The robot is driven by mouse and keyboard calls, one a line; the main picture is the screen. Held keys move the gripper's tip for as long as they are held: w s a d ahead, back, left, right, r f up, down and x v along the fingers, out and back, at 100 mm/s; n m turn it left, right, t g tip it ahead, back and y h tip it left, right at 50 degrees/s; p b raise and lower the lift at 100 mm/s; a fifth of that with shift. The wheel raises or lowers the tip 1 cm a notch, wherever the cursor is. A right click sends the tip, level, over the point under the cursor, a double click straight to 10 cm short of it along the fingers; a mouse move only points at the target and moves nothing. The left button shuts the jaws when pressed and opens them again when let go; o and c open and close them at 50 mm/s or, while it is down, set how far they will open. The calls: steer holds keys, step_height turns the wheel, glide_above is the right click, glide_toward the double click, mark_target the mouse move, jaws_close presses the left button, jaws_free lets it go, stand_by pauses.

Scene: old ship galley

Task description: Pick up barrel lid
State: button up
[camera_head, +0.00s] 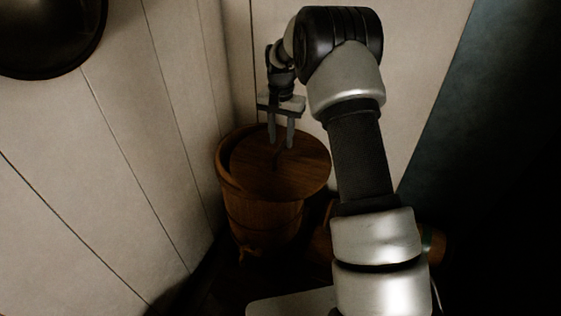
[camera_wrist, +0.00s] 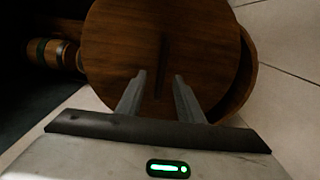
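The barrel lid (camera_head: 262,172) is a round wooden disc lying on top of a wooden barrel (camera_head: 262,222). It sits off-centre, leaving a dark gap along part of the rim. A thin raised handle runs across the lid's middle. In the wrist view the lid (camera_wrist: 205,45) fills the upper middle, its handle pointing between my fingers. My gripper (camera_head: 282,143) is over the lid with its two fingers pointing down. I cannot tell whether the fingertips touch the lid.
White plank walls (camera_head: 130,130) stand close at the left and behind the barrel. A smaller wooden cask (camera_head: 322,240) lies at the barrel's right, partly hidden by my arm; it also shows at the wrist view's upper left (camera_wrist: 62,54). A dark round object (camera_head: 45,35) hangs upper left.

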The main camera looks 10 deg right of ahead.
mark_target(280, 147)
step_height(280, 147, down, 5)
steer(key=shift+a+f, duration=0.1)
steer(key=shift+f, duration=0.05)
jaws_close()
stand_by(1.5)
